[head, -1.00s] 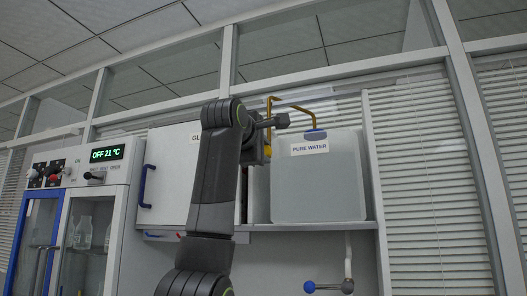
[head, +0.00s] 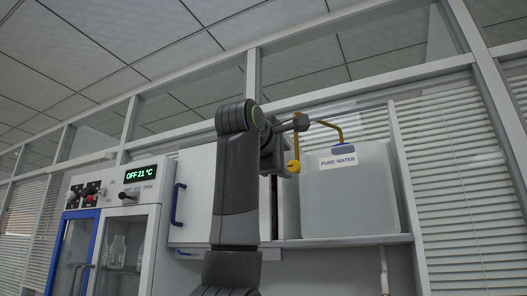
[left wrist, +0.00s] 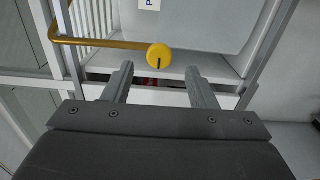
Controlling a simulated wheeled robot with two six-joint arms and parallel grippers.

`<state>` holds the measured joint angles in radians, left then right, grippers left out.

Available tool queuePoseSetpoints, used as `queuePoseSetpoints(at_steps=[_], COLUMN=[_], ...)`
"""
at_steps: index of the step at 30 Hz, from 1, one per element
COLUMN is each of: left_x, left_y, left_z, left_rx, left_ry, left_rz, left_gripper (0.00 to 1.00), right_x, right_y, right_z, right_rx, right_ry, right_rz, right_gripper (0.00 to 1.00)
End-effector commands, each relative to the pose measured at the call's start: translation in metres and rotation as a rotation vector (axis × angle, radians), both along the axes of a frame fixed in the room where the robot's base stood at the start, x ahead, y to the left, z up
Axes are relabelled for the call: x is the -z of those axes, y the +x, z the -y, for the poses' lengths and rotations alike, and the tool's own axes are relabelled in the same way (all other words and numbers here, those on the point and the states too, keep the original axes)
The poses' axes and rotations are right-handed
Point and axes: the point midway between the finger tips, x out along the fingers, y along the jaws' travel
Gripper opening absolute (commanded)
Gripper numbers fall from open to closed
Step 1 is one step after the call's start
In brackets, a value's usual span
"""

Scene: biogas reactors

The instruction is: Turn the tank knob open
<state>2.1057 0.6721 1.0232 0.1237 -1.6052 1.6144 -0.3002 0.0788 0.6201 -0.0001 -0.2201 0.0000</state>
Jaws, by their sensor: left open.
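The tank is a pale translucent box labelled PURE WATER (head: 350,205) on a shelf at the right in the head view. A bent brass pipe (head: 330,124) rises from its blue cap and comes down at the left to a round yellow knob (head: 293,167). In the left wrist view the knob (left wrist: 159,56) has a dark mark and sits just beyond the fingertips, near the middle. My left gripper (left wrist: 159,80) is open and empty, its two fingers apart and short of the knob. In the head view my left arm hides part of the pipe's surroundings. My right gripper does not show.
A white wall cabinet with a blue handle (head: 177,203) stands left of my arm. Farther left is an incubator with a display reading OFF 21 °C (head: 141,174). The shelf edge (head: 345,241) runs under the tank. Window blinds lie behind, at the right.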

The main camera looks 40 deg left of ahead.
Motion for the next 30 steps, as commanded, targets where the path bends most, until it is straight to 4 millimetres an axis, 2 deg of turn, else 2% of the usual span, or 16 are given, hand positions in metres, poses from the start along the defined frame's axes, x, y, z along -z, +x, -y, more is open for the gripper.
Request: queuePoseSetpoints(at_steps=[1, 9, 15, 21, 30], left_x=[0.005, 0.004, 0.002, 0.001, 0.000], left_y=[-0.015, -0.079, -0.110, -0.122, -0.122], left_z=[0.004, 0.019, 0.027, 0.030, 0.029], left_rx=[0.002, 0.003, 0.002, 0.001, 0.001], left_ry=[0.001, 0.001, 0.000, 0.001, 0.001], left_rz=[0.007, 0.005, 0.002, -0.001, -0.001], left_gripper=[0.52, 0.52, 0.52, 0.52, 0.52], right_x=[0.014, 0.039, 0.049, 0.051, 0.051], right_y=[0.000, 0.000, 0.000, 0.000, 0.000], right_z=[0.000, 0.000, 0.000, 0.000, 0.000], right_rx=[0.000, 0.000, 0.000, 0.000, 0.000], right_ry=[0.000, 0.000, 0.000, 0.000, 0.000], right_rz=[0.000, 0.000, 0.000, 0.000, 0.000], right_gripper=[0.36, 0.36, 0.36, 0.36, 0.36])
